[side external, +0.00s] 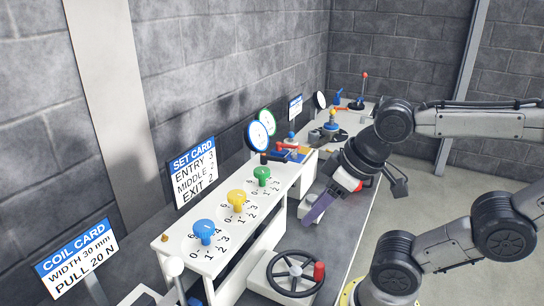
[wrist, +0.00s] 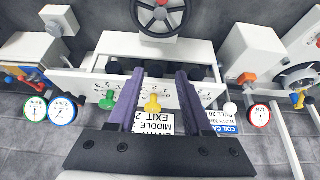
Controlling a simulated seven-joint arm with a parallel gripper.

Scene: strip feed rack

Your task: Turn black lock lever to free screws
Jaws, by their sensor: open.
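A small dark bar (side external: 275,157), possibly the black lock lever, shows at the far end of the white rack (side external: 287,195) in the side view; it is too small to tell surely. I cannot pick it out in the wrist view. On the rack stand a blue knob (side external: 204,230), a yellow knob (side external: 237,198) and a green knob (side external: 262,175), with number dials.
A black handwheel (side external: 295,272) with a red grip stands before the rack. A set card (side external: 194,170) and coil card (side external: 78,262) stand along the wall side. Gauges (side external: 262,133) and other fixtures stand farther back. The floor at right is clear.

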